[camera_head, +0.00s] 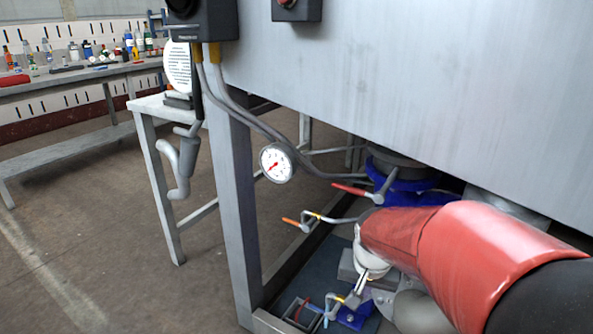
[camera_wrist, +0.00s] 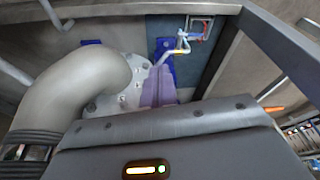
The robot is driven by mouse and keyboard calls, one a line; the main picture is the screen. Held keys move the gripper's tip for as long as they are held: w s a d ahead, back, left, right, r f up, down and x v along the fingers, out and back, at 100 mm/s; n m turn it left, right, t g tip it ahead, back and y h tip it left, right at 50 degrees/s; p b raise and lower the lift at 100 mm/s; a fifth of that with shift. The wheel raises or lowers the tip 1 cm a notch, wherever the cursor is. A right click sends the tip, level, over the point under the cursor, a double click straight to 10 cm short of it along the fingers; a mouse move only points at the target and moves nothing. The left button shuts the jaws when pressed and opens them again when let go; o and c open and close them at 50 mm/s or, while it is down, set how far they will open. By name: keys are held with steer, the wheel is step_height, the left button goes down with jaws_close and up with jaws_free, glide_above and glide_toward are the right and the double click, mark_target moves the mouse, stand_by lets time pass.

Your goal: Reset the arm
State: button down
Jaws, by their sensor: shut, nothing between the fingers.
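My red arm reaches in from the right in the head view, under the grey machine housing (camera_head: 440,95). My gripper (camera_head: 360,285) points down at the arm's end, low inside the machine frame, its fingers small and together with nothing seen between them. A valve with a yellow-banded handle (camera_wrist: 176,52) and a blue base lies ahead in that view. In the head view, a blue clamp part (camera_head: 355,316) lies just below the gripper.
A red-handled lever (camera_head: 350,189) and an orange-handled lever (camera_head: 291,222) stick out near the arm. A pressure gauge (camera_head: 277,163) hangs on hoses by the frame's grey leg (camera_head: 236,200). A thick grey pipe (camera_wrist: 75,85) is close to the wrist. Floor is open at left.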

steer(key=s+a+r+n+t+p, duration=0.2)
steer(key=s+r+n+p, duration=0.2)
steer(key=s+r, duration=0.9)
steer(key=shift+s+a+r+y+p, duration=0.35)
steer(key=shift+s+p, duration=0.25)
steer(key=shift+s, duration=0.4)
steer(key=c, duration=2)
jaws_free()
steer(key=shift+s+r, duration=0.15)
steer(key=shift+s, duration=0.15)
steer(key=shift+o, duration=1.3)
steer(key=shift+s, duration=0.1)
steer(key=o, duration=0.3)
steer(key=shift+o, duration=0.2)
steer(key=shift+d, duration=0.15)
